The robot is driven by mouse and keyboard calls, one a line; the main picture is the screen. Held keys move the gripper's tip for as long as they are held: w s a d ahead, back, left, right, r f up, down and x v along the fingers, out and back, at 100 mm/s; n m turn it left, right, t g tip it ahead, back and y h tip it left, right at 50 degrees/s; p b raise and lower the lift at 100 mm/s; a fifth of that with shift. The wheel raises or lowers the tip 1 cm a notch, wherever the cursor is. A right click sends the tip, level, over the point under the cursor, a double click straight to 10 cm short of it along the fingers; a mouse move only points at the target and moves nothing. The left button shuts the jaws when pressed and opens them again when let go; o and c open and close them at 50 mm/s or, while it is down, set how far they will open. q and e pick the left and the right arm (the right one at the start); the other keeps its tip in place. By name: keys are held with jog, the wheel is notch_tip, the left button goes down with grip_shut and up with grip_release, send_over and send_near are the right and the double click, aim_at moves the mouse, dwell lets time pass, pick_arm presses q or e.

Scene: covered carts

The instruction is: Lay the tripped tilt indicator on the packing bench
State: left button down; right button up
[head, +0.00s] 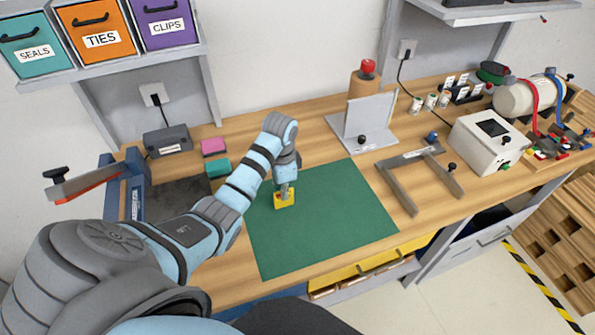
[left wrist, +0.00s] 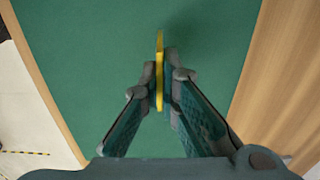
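The tilt indicator is a thin yellow plate (head: 284,203) with a darker middle in the head view. In the left wrist view the yellow plate (left wrist: 159,68) shows edge-on between my fingers. My left gripper (head: 286,190) is over the green mat (head: 330,225) on the wooden packing bench (head: 233,283). Its fingers (left wrist: 160,85) are closed on the plate from both sides. The plate is upright and close to the mat; I cannot tell whether it touches. The face's marking is too small to read. My right gripper is not in view.
Left of the mat are a blue vise-like tool (head: 133,190), a pink block (head: 214,147) and a teal block (head: 217,168). A grey metal frame (head: 418,178) and a white box (head: 487,141) stand to the right. Most of the mat is clear.

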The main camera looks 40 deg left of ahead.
pick_arm(q)
jog(key=shift+a+f, duration=0.1)
jog(key=shift+f, duration=0.3)
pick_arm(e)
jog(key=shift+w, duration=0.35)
pick_arm(q)
jog(key=shift+f, duration=0.2)
jog(key=c, duration=1.8)
grip_release()
jog(key=shift+w, duration=0.1)
